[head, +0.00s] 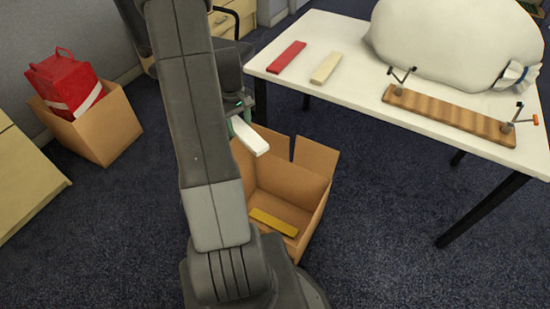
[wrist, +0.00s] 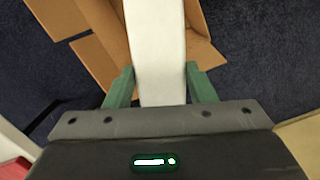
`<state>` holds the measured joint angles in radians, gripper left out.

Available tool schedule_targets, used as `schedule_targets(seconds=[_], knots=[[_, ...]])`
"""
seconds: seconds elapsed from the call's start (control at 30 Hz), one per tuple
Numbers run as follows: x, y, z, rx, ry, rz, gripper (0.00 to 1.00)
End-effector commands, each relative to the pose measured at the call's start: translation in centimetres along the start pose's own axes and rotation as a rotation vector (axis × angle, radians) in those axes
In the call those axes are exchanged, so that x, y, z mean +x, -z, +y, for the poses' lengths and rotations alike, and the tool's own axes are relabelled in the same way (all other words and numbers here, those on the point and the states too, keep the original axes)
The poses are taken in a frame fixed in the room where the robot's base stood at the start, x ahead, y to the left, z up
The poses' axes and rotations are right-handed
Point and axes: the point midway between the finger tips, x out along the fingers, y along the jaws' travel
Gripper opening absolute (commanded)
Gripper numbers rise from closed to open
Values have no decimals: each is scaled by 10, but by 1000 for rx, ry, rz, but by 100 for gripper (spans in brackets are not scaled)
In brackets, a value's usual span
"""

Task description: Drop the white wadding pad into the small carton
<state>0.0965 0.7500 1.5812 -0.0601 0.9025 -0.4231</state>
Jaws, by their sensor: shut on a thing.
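The white wadding pad (head: 249,137) is a flat white strip. My gripper (head: 236,122) is shut on one end of it and holds it above the small carton (head: 283,161). In the wrist view the pad (wrist: 157,45) stands out from between the two green fingers (wrist: 160,88). The carton is open, with its flaps spread, and stands on the floor beside the table. Its far side shows behind the pad in the wrist view. A yellow strip (head: 273,222) lies inside the carton. My arm hides the carton's left part.
The white table (head: 372,117) bears a red strip (head: 287,57), a cream strip (head: 326,67), a big white sack (head: 435,45) and a wooden board with clamps (head: 450,113). Another carton (head: 98,132) with a red bag (head: 65,82) stands at left. Dark carpet lies free between.

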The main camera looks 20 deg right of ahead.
Motion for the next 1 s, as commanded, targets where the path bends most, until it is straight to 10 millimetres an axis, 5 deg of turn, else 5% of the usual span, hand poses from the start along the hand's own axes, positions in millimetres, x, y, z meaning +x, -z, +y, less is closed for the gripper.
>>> schedule_targets(seconds=[0.03,0.4,1.0], knots=[[24,-6,10,-28,-4,0,28],[95,-54,65,-268,-30,-10,28],[134,-70,81,-361,-38,-18,28]])
